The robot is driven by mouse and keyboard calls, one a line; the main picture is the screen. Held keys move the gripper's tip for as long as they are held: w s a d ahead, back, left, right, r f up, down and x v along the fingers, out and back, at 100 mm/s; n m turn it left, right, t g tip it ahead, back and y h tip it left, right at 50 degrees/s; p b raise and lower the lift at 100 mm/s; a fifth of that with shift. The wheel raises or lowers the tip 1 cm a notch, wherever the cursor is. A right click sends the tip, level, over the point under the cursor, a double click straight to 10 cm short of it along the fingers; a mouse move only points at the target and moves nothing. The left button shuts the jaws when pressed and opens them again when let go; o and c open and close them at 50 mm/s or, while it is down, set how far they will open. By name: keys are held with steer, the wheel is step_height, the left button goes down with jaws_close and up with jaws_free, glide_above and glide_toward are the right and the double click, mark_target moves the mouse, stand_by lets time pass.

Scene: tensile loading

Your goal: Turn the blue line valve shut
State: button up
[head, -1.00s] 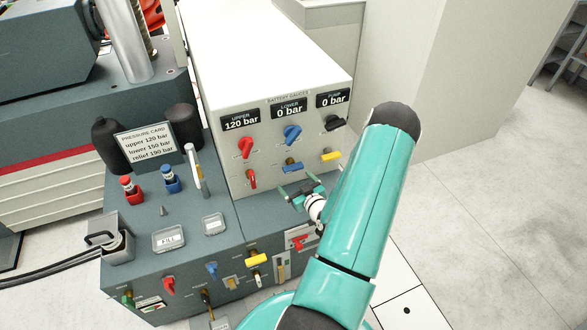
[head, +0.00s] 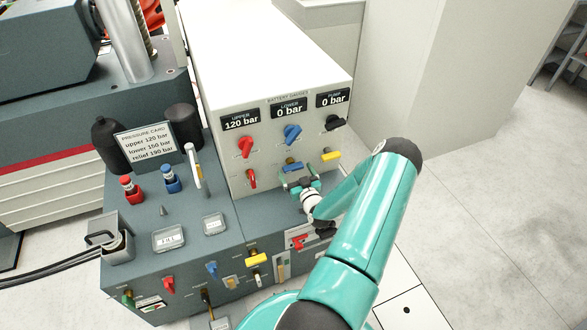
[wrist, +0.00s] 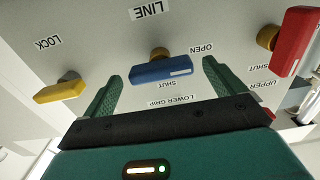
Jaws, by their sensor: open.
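The blue line valve (wrist: 161,69) is a blue lever handle on a brass stem on the white panel. In the wrist view it lies roughly level between labels that read OPEN and SHUT, with LINE and LOWER GRIP labels around it. In the head view the blue lever (head: 292,166) sits below the blue knob, partly behind my gripper. My gripper (wrist: 161,82) is open, its two green fingers either side of the blue handle, one left and one right. I cannot tell whether either finger touches it.
A red lever (wrist: 294,40) is right of the blue one in the wrist view, and a yellow lock lever (wrist: 60,91) is left. Gauges above read upper 120, lower 0 and pump 0 bar. A pressure card (head: 145,142) stands at left.

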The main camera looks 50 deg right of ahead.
steer(key=shift+x, duration=1.4)
steer(key=c, duration=1)
